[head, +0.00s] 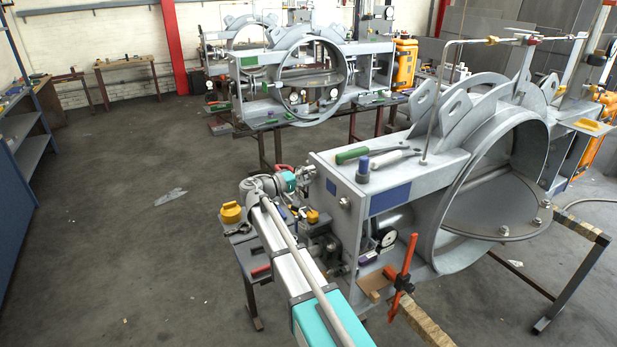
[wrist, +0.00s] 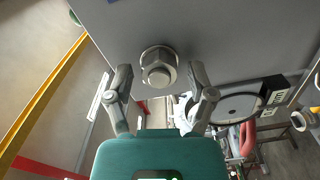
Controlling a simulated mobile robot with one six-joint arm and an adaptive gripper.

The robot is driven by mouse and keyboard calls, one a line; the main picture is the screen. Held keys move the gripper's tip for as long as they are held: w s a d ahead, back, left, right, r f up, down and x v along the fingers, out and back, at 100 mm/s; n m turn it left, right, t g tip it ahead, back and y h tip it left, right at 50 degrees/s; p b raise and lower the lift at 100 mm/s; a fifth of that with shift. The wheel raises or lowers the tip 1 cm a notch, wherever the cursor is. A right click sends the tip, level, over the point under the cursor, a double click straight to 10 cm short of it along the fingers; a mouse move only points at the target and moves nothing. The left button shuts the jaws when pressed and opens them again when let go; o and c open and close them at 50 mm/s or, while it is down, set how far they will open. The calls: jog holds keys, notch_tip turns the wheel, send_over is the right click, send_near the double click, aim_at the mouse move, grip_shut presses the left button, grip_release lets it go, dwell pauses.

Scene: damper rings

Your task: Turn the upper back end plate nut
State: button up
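The steel hex nut (wrist: 159,71) with its washer sits on the grey end plate (wrist: 225,35) in the wrist view. My gripper (wrist: 160,72) is open, with one finger on each side of the nut and a visible gap on both sides. I cannot tell how deep the fingertips reach along the nut. In the head view my gripper (head: 308,172) is at the upper back edge of the end plate (head: 328,225), and it hides this nut. Another nut (head: 343,203) shows nearer the front on the same plate.
A green-handled tool (head: 352,155) and a blue-capped item (head: 362,170) lie on top of the housing. A side table with a yellow object (head: 231,212) stands beside my arm. An orange clamp (head: 405,262) rises at the front. Open floor lies to the left.

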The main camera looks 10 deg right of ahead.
jog(key=shift+s+a, duration=0.1)
jog(key=shift+a, duration=0.15)
dwell(0.4)
jog(key=shift+s+a, duration=0.2)
jog(key=shift+a, duration=0.45)
jog(key=shift+a, duration=0.15)
jog(key=shift+v, duration=2.9)
jog(key=shift+s, duration=0.1)
